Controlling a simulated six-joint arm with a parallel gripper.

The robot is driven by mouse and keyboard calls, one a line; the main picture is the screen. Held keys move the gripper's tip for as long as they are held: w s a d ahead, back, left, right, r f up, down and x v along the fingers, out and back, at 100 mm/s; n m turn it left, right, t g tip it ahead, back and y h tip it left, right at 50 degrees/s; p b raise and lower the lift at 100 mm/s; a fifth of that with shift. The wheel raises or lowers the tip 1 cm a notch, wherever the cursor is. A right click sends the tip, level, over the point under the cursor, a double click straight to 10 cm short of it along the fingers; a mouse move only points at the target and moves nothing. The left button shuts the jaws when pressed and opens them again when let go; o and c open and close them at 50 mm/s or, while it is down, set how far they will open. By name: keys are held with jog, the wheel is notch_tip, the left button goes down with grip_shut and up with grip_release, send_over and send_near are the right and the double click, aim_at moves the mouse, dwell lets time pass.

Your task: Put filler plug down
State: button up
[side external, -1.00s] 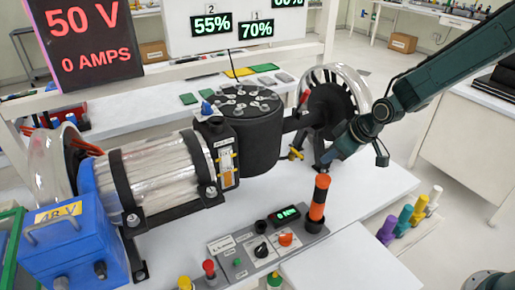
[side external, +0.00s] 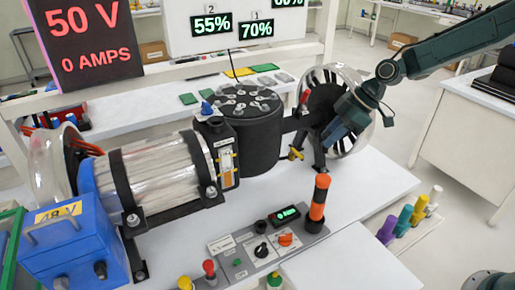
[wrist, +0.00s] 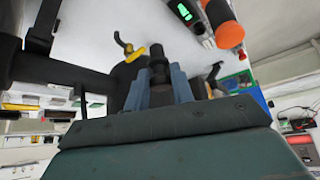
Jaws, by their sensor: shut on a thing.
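My gripper (wrist: 158,78) is shut on a small dark plug, taken to be the filler plug (wrist: 158,62), which stands up between the two blue-grey fingers in the wrist view. In the side view my gripper (side external: 332,136) is in the air in front of the clear-covered wheel, to the right of the black drum. The plug itself cannot be made out there. A yellow-handled valve (side external: 296,153) is just to the lower left of the fingers; its yellow handle (wrist: 134,53) also shows beside the plug in the wrist view.
The black drum (side external: 247,150) and the covered wheel (side external: 350,80) are close by. White bench top (side external: 365,180) is clear right of the beacon.

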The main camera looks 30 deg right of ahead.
notch_tip(320, 180, down, 16)
jog(key=shift+f, duration=0.1)
dwell(0.5)
jog(key=shift+f, duration=1.85)
jog(key=shift+f, duration=0.1)
jog(key=o, duration=1)
jog(key=v, duration=1.2)
